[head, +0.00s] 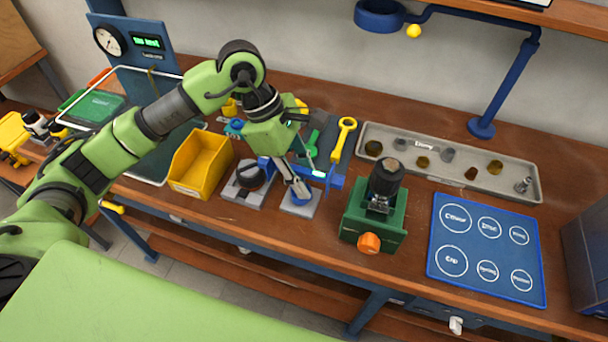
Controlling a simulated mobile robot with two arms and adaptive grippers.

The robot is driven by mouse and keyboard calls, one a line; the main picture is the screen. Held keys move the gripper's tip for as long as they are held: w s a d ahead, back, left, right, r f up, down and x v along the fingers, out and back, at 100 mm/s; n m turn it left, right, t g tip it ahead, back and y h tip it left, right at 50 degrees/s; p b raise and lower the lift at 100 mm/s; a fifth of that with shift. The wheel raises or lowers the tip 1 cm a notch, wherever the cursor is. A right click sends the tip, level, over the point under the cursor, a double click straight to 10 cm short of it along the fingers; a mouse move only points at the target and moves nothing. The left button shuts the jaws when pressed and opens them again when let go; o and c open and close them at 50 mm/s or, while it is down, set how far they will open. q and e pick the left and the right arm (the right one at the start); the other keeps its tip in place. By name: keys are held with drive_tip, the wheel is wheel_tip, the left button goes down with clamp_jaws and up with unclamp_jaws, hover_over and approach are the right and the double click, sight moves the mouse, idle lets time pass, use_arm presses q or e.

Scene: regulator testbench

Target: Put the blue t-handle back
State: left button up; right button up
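The blue t-handle (334,182) appears as a blue bar beside and partly behind my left gripper (297,185), above a grey block (312,210) with a blue round patch. The gripper points down, its grey fingers low over the block. The wrist and fingers hide the middle of the bar, so I cannot tell whether they close on it or whether it touches the block. My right gripper is not in view.
A yellow bin (200,165) and a grey block with a black knob (252,176) stand to the left. A green fixture (373,215) with an orange knob stands to the right. A grey parts tray (450,160) lies behind it, and a blue labelled mat (487,250) lies farther right.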

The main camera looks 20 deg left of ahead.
use_arm(q)
drive_tip(key=b+v, duration=0.2)
drive_tip(key=v, duration=0.9)
drive_tip(key=shift+b, duration=0.35)
drive_tip(key=shift+a+r, duration=0.2)
drive_tip(key=shift+r, duration=0.5)
